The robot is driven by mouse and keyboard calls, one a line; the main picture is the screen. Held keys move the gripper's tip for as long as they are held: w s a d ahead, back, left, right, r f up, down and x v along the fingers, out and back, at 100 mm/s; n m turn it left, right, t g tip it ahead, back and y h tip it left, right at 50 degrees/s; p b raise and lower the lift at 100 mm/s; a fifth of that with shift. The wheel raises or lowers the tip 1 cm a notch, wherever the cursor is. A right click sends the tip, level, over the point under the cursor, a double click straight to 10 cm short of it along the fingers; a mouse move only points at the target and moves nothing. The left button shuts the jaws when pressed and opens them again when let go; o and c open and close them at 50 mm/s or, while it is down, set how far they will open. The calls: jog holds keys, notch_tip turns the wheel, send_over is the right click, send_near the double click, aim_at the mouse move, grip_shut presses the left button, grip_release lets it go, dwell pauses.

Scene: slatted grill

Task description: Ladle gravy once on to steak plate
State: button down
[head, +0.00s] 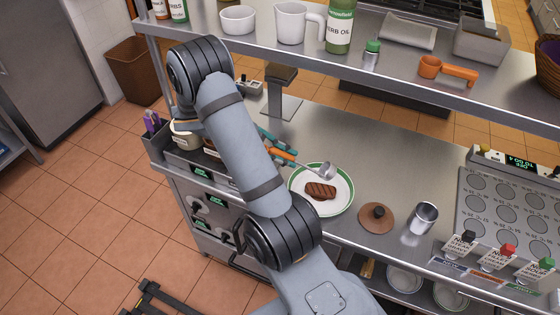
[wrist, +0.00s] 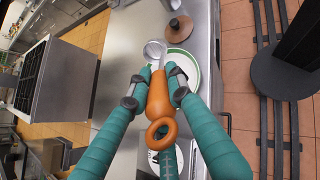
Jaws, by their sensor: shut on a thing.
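A steak (head: 320,190) with dark grill marks lies on a white plate with a green rim (head: 345,201) on the steel counter. My gripper (head: 282,153) is shut on the orange handle of a ladle (wrist: 188,103). The ladle's metal bowl (head: 328,170) hangs over the far part of the plate, just beyond the steak. In the wrist view the ladle bowl (wrist: 155,50) is beside the plate (wrist: 193,72) in the picture, and the steak is hidden. I cannot tell whether the bowl holds gravy. My arm covers part of the containers at the counter's left end.
A brown round lid (head: 376,217) and a metal cup (head: 423,218) stand right of the plate. A shelf (head: 330,75) with bottles, a jug and an orange-handled scoop runs above the counter. Bare counter lies behind the plate.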

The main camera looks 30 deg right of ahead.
jog(key=shift+s+d+r, duration=0.1)
jog(key=shift+r, duration=0.15)
jog(key=shift+s+d+r+y, duration=0.1)
jog(key=shift+d+r+y, duration=0.15)
jog(key=shift+r+y, duration=0.05)
jog(key=s+d+r+t+y, duration=0.3)
jog(key=s+d+r+y, duration=0.1)
jog(key=d, duration=0.1)
jog(key=shift+d+r+m, duration=0.15)
jog(key=shift+r+m, duration=0.15)
